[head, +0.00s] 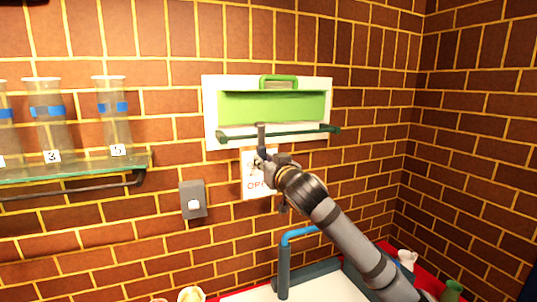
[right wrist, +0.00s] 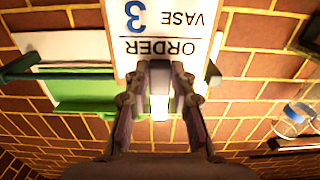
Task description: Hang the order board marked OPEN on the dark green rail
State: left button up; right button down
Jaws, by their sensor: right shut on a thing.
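In the right wrist view the board (right wrist: 168,32) appears upside down with "ORDER", "VASE" and a blue 3. My right gripper (head: 262,157) is shut on the board's top part; its fingers (right wrist: 160,88) close around a pale tab there. The dark green rail (head: 300,132) runs across the lower part of a white frame, and the board is just below it. The rail also shows in the right wrist view (right wrist: 75,72). Whether board and rail touch, I cannot tell. My left gripper is not in view.
A light green panel (head: 270,106) with a handle (head: 279,82) sits in the white frame (head: 211,105). Left are a glass shelf (head: 80,169) with numbered vases (head: 115,120) and a grey switch box (head: 193,199). A blue-topped tap (head: 299,234) stands below.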

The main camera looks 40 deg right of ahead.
jog(key=p+x, duration=0.3)
jog(key=x, duration=0.1)
jog(key=shift+r, duration=0.15)
pick_arm(q)
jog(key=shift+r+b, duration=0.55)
jog(key=shift+b, duration=0.75)
pick_arm(e)
jog(key=shift+w+f, duration=0.25)
jog(key=shift+f, duration=0.65)
jog(key=shift+w+f, duration=0.2)
jog(key=shift+f, duration=0.75)
jog(key=c, duration=1.1)
grip_release()
jog(key=shift+o, duration=0.2)
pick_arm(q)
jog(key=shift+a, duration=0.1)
pick_arm(e)
jog(key=shift+s, duration=0.1)
